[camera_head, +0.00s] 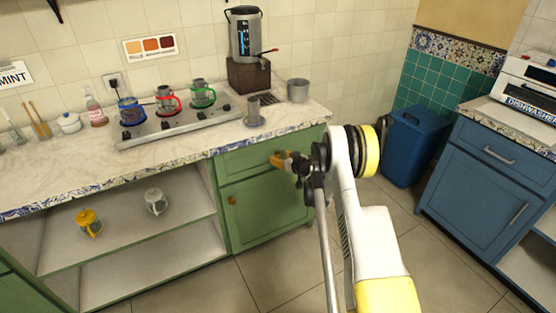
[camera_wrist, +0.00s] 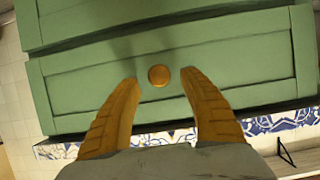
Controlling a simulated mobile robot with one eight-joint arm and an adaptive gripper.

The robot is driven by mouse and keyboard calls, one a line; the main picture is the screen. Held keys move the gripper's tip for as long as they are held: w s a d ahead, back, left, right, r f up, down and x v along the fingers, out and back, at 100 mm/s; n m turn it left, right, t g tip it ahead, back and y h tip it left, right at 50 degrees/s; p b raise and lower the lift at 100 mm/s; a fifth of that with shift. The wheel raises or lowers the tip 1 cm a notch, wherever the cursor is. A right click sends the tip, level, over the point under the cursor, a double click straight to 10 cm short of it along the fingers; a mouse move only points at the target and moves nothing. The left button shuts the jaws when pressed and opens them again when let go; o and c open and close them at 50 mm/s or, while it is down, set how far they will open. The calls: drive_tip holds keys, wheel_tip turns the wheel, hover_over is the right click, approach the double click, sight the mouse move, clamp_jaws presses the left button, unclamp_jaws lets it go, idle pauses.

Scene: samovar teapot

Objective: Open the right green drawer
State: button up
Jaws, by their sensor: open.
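The right green drawer (camera_head: 236,161) is at the top of the green cabinet, just under the counter edge, and looks shut. In the wrist view, the drawer front (camera_wrist: 80,88) faces me, upside down, with a round orange-brown knob (camera_wrist: 159,76) at its middle. In the wrist view, the two orange fingers of my gripper (camera_wrist: 158,84) are apart, one on each side of the knob, with gaps between. It holds nothing.
A green door (camera_head: 265,210) with its own small knob is below the drawer. The marble counter (camera_head: 75,165) above bears a stove with several glass pots (camera_head: 168,102). Open shelves are at left. A blue bin (camera_head: 412,145) and blue cabinet (camera_head: 490,180) stand at right; floor between is clear.

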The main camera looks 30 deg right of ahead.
sight(279, 156)
drive_tip(key=shift+b+x, duration=0.35)
drive_tip(key=shift+x, duration=1.15)
